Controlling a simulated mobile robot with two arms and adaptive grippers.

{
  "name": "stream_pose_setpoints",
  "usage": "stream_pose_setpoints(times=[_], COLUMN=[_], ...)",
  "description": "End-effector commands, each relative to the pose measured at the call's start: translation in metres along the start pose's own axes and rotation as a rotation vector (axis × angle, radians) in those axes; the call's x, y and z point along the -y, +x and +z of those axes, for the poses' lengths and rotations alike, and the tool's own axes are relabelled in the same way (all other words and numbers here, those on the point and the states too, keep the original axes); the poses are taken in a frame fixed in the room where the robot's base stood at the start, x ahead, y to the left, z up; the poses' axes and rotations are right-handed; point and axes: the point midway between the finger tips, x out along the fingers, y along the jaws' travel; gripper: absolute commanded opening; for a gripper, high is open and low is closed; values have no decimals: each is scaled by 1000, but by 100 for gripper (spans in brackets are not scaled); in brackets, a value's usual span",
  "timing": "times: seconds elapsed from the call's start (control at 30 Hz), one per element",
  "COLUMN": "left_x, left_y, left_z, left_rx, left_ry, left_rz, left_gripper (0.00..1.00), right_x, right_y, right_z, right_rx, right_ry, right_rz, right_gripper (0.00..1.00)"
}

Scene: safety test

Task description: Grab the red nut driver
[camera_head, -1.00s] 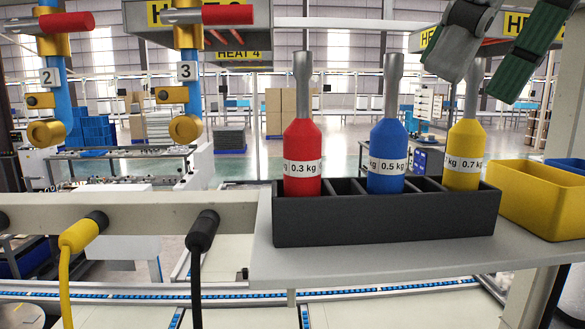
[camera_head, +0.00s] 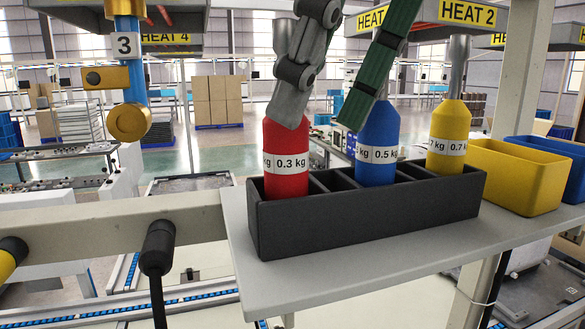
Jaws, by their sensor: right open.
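The red nut driver (camera_head: 286,160), labelled 0.3 kg, stands upright in the left compartment of a black holder (camera_head: 350,222). The blue driver (camera_head: 378,140), labelled 0.5 kg, and the yellow driver (camera_head: 449,135), labelled 0.7 kg, stand to its right in the same holder. My right gripper (camera_head: 325,106) comes down from the top and is open. One grey finger overlaps the red driver's top and hides most of its shaft. The green-padded finger is in front of the blue driver's shaft. Whether the gripper touches either driver cannot be told. My left gripper is out of view.
The holder sits on a grey shelf (camera_head: 350,275). A yellow bin (camera_head: 515,178) and a blue bin (camera_head: 560,160) stand to the right. A black cable plug (camera_head: 158,245) hangs from the rail at left. A blue post marked 3 (camera_head: 126,60) stands at upper left.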

Motion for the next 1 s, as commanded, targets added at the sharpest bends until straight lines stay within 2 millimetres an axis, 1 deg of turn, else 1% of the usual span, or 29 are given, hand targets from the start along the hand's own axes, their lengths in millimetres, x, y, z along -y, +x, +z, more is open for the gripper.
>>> stream_pose_setpoints(times=[0.03,0.1,0.2,0.3,0.43,0.57,0.7,0.77,1.0], left_x=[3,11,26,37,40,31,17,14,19], left_y=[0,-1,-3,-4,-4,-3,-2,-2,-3], left_z=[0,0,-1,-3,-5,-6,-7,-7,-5], left_rx=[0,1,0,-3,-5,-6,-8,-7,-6], left_ry=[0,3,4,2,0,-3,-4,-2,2], left_rz=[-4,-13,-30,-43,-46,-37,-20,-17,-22], left_gripper=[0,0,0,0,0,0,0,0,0], right_x=[-1,-2,-1,-2,-1,-1,-1,-1,-1], right_y=[10,18,28,33,35,34,34,34,35], right_z=[1,2,2,2,2,2,2,2,2], right_rx=[-5,-4,-3,-1,0,0,0,0,-1], right_ry=[-6,-5,-2,-1,0,0,0,0,0], right_rz=[4,4,3,2,0,0,0,0,0], right_gripper=[41,41,41,41,41,41,28,23,2])
